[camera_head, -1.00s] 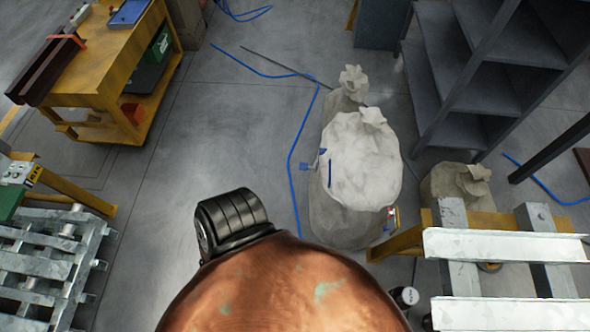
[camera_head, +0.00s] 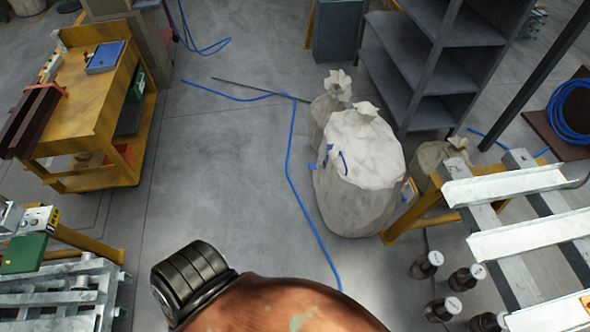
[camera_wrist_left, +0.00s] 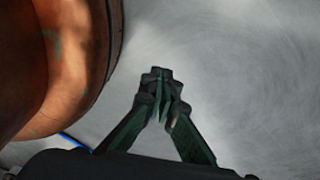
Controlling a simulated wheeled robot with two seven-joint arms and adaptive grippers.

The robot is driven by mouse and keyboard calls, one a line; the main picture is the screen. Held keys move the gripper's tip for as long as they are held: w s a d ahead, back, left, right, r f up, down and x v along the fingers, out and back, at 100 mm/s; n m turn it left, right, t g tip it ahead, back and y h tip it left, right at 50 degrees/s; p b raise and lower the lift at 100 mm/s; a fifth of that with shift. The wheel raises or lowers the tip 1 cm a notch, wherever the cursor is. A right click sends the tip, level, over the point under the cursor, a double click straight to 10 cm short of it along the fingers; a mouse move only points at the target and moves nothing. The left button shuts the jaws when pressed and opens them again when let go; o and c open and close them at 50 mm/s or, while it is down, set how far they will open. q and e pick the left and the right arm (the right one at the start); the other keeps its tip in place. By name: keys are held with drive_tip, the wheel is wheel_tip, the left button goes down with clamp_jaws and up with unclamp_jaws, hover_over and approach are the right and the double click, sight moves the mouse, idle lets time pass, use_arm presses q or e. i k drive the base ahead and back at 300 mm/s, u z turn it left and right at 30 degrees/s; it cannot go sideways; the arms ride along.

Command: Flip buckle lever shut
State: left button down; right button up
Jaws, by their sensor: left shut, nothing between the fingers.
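I cannot make out a buckle or its lever in either view. My left gripper (camera_wrist_left: 158,82) shows in the left wrist view. Its dark green fingers come together at the tips, with nothing between them. Bare grey floor lies behind the fingertips, and they touch nothing that I can see. Neither gripper shows in the head view. My right gripper is out of sight.
A yellow workbench (camera_head: 97,85) stands at the upper left. Filled sacks (camera_head: 352,190) stand right of centre, before grey shelves (camera_head: 425,75). A rack with pale channels (camera_head: 515,185) and brown bottles (camera_head: 425,265) is at right. A blue hose (camera_head: 292,170) crosses otherwise open floor.

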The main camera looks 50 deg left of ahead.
sight(312, 165)
drive_tip(key=u, duration=1.35)
drive_tip(key=k, duration=1.25)
drive_tip(key=u, duration=0.85)
drive_tip(key=i, duration=1.45)
drive_tip(key=z, duration=0.65)
drive_tip(key=i, duration=0.7)
drive_tip(key=z, duration=0.7)
drive_tip(key=k, duration=0.5)
